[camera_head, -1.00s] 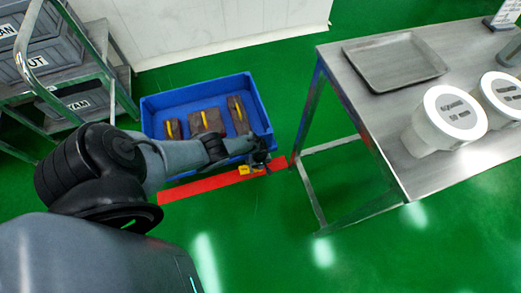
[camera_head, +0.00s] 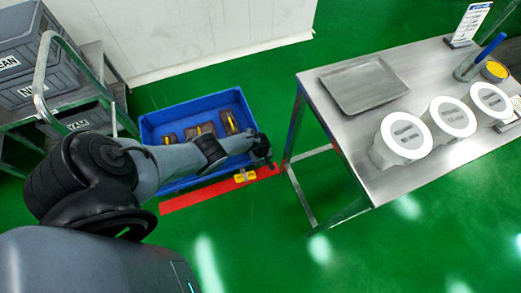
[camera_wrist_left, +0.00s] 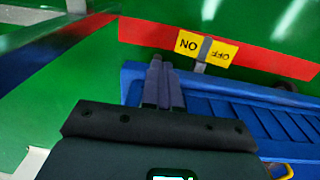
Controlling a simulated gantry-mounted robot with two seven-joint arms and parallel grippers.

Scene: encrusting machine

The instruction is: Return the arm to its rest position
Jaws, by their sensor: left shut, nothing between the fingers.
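My left arm reaches in from the left in the head view, across the blue bin. My left gripper (camera_head: 267,164) is beyond the bin's right side, near the red strip on the floor. In the left wrist view its two dark fingers (camera_wrist_left: 158,66) lie together, shut and empty. They point toward a yellow ON/OFF plate (camera_wrist_left: 190,42) with a grey piece across its middle, and appear apart from it. The right gripper is not in view.
The blue bin (camera_head: 160,119) holds several brown items with yellow handles. At right, a steel table (camera_head: 345,133) carries an empty tray (camera_head: 365,84), three white-lidded containers (camera_head: 405,136) and a sign (camera_head: 469,22). A rack with grey crates (camera_head: 32,88) stands at left. Green floor is open in front.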

